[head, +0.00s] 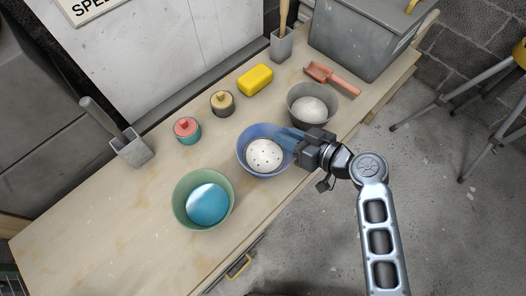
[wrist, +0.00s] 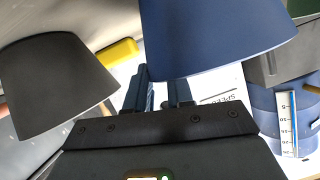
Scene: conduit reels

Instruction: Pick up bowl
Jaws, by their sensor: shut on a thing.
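A blue bowl (head: 248,138) with a white, dark-dotted thing (head: 264,156) in it is at the middle of the workbench (head: 95,215). My gripper (head: 287,139) is shut on the right side of this bowl's rim. In the wrist view the blue bowl (wrist: 215,38) fills the upper middle, just beyond the gripper's fingers (wrist: 163,92). A green bowl (head: 182,202) with a blue rounded thing in it stands to the front left. A grey bowl (head: 294,97) with pale contents stands behind right. I cannot tell whether the blue bowl is lifted off the bench.
A large grey bin (head: 360,42) stands at the back right. The bench's left front is clear.

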